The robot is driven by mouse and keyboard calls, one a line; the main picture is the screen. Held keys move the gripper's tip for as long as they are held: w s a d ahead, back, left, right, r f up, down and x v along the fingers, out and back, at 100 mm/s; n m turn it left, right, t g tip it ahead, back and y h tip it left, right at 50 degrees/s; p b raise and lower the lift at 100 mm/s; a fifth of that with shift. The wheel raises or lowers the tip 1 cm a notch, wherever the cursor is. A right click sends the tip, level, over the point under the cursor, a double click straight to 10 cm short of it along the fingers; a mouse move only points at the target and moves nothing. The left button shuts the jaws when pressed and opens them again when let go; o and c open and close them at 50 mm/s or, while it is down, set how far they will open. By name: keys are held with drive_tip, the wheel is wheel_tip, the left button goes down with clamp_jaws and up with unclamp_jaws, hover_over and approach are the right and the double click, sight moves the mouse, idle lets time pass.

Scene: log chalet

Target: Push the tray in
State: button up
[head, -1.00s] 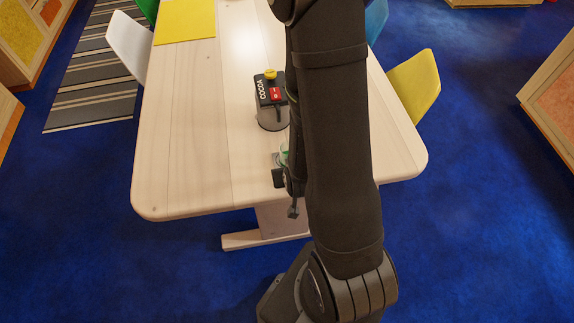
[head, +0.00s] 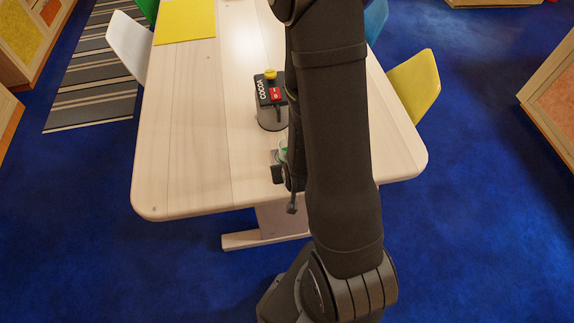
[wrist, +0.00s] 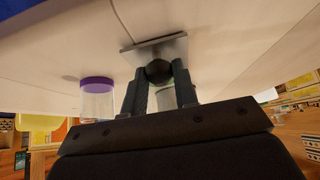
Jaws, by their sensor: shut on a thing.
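The cocoa machine (head: 270,100) stands on the table, a dark box marked COCOA with a yellow knob on top and a red switch panel. A small grey plate, seemingly the tray (wrist: 153,50), shows in the wrist view with a dark round knob (wrist: 158,70) at its edge. My gripper (wrist: 159,82) is shut on this knob, one finger on each side. In the head view my arm hides most of the gripper and tray. How far the tray is from the machine is hard to tell.
A clear jar with a purple lid (wrist: 98,88) stands beside the gripper in the wrist view. A glass with green (head: 283,151) shows partly behind my arm in the head view. The table's (head: 185,130) left side is clear; a yellow mat (head: 185,20) lies at the back.

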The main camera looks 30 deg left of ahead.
drive_tip(key=shift+w+a, duration=2.5)
drive_tip(key=shift+a, duration=0.1)
drive_tip(key=o, duration=1)
drive_tip(key=shift+c, duration=0.2)
drive_tip(key=shift+r, duration=3)
drive_tip(key=shift+f, duration=2.9)
drive_tip(key=shift+s+d+f, duration=0.1)
drive_tip(key=shift+f, duration=0.05)
drive_tip(key=shift+s+d, duration=0.35)
